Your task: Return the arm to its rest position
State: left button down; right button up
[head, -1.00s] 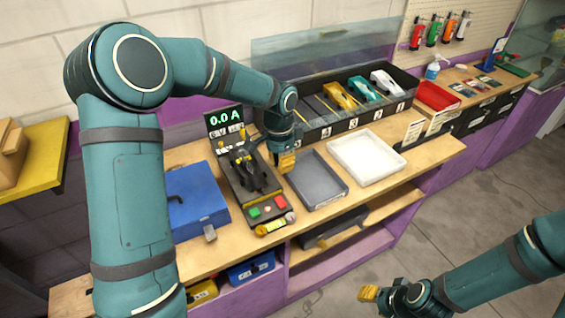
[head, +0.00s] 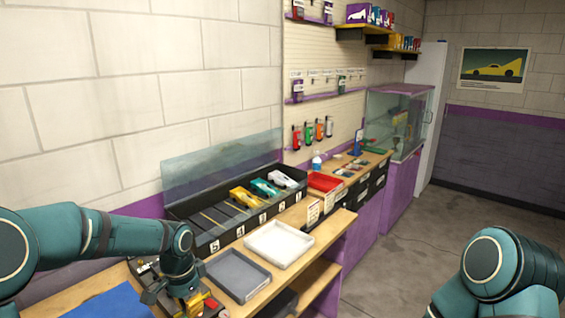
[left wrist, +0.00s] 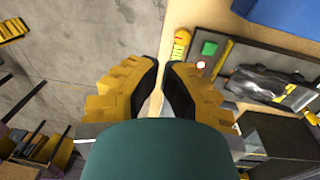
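My left arm (head: 95,240) comes in from the left in the head view. Its gripper (head: 192,303) hangs over the black test device with the coloured buttons, left of the grey tray, at the bottom of the picture. In the left wrist view my left gripper (left wrist: 160,80) shows two yellow, black-padded fingers apart, with nothing between them but floor and bench edge. My right arm (head: 500,275) shows at the lower right of the head view. Its gripper is outside the picture.
A grey tray (head: 238,288) and a white tray (head: 279,258) lie on the bench. Behind them is a slotted rack (head: 180,207) with several toy cars. The device's green button (left wrist: 209,47) and a blue case (left wrist: 287,14) show in the left wrist view. The floor (head: 400,265) is clear.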

pick_arm(q)
jog(key=s+d+f+n+h+b, duration=0.15)
jog(key=d+f, duration=0.25)
jog(key=f, duration=0.4)
jog(key=s+d+f+n+h+b, duration=0.1)
jog(key=s+d+f+b, duration=0.2)
jog(key=f, duration=0.5)
jog(key=s+d+f+n+t+b, duration=0.2)
jog(key=s+d+f+n+b, duration=0.2)
jog(key=s+f, duration=0.9)
jog(key=s+n, duration=0.1)
jog(key=n, duration=0.2)
jog(key=shift+d+f+h, duration=0.3)
jog(key=shift+d+h, duration=0.05)
jog(key=shift+d, duration=0.05)
pick_arm(e)
notch_tip(320, 180, down, 10)
jog(key=shift+s+a+r, duration=0.25)
